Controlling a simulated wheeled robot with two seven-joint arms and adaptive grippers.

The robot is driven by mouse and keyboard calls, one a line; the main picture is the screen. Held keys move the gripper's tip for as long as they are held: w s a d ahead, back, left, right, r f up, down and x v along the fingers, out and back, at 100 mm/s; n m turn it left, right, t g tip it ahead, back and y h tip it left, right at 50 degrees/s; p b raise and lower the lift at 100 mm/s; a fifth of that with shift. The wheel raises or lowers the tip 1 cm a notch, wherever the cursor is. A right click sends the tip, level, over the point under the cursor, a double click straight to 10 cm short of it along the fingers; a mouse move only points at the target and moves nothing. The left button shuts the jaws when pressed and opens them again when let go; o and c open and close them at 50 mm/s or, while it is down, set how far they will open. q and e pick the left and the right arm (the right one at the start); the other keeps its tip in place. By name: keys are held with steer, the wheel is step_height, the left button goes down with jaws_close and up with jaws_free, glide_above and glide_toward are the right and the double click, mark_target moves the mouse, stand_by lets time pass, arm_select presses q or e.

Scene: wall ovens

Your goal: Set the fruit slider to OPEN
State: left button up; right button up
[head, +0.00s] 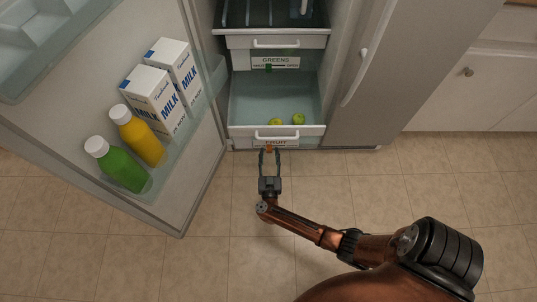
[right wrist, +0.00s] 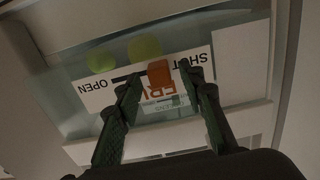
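The fruit drawer (head: 245,131) is the lowest drawer in the open fridge. Its white FRUIT label (head: 287,142) is on the front, with an orange slider knob (head: 269,149). In the right wrist view the label is upside down, with OPEN at left and SHUT at right. There the orange knob (right wrist: 160,73) sits nearer SHUT, with dark slot visible on its OPEN side. My right gripper (head: 269,154) is open in front of the label. Its fingertips (right wrist: 160,78) are on either side of the knob, with gaps showing; contact in depth is unclear. My left gripper is out of view.
The fridge door (head: 190,205) stands open at left, holding milk cartons (head: 153,100) and bottles (head: 122,165). The greens drawer (head: 240,60) with a green slider (head: 268,68) is above. Fruit lies in the lower drawer. The tiled floor (head: 330,190) is clear.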

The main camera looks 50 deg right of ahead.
steer(key=shift+c, duration=0.3)
jaws_close()
stand_by(0.3)
